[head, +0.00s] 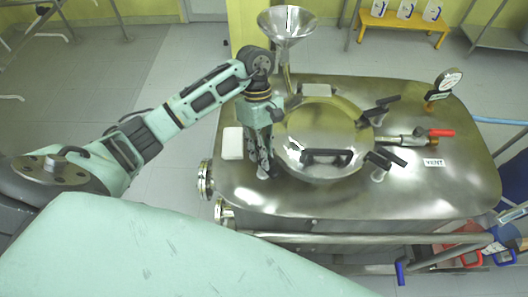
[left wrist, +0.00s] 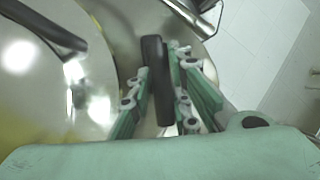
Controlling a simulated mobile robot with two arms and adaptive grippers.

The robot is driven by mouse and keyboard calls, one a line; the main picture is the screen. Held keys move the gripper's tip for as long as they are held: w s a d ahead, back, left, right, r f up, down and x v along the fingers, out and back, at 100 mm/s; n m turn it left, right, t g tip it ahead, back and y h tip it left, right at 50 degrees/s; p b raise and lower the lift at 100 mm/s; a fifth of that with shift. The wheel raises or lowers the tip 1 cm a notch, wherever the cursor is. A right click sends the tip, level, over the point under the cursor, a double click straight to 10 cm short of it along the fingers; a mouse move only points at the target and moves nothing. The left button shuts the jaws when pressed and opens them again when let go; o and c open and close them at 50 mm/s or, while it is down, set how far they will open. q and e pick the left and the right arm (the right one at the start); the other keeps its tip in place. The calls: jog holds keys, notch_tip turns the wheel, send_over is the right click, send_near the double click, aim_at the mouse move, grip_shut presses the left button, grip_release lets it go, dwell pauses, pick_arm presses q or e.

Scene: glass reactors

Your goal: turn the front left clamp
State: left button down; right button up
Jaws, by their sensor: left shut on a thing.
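The steel reactor vessel (head: 440,200) has a round domed lid (head: 318,125) with a black bar handle (head: 327,157). My left gripper (head: 267,170) reaches down at the lid's left edge. In the left wrist view, my left gripper (left wrist: 160,92) has one finger on each side of the black handle of the front left clamp (left wrist: 154,65), and it is shut on that handle. In the head view this clamp is mostly hidden behind the gripper. Clamps with black handles show on the right, at the back (head: 382,104) and the front (head: 383,160). My right gripper is not in view.
A steel funnel (head: 288,24) rises behind my left wrist. A valve with a red handle (head: 440,133) and a pressure gauge (head: 448,80) stand on the vessel's right. A steel rail (head: 360,238) runs along the front. A yellow bench (head: 405,24) stands behind.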

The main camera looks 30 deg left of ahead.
pick_arm(q)
jog(key=n+b, duration=0.1)
jog(key=n+t+b, duration=0.1)
jog(key=n+b, duration=0.1)
jog(key=n+h+b, duration=0.1)
jog(key=b, duration=0.1)
jog(key=shift+a+f, duration=0.15)
jog(key=shift+f, duration=0.15)
jog(key=n+t+b, duration=0.1)
jog(key=n+b, duration=0.2)
jog(key=n+t+b, duration=0.2)
jog(key=n, duration=0.1)
jog(key=shift+n+h+b, duration=0.4)
jog(key=n+t+b, duration=0.1)
jog(key=n+b, duration=0.2)
jog(key=n, duration=0.1)
jog(key=shift+s+t, duration=0.1)
jog(key=shift+t, duration=0.3)
jog(key=shift+r+n+t+y+b, duration=0.15)
jog(key=shift+n+t+y+b, duration=0.3)
jog(key=shift+n+b, duration=0.65)
jog(key=shift+n, duration=0.4)
jog(key=c, duration=1.8)
grip_release()
jog(key=shift+r, duration=0.1)
jog(key=shift+o, duration=0.7)
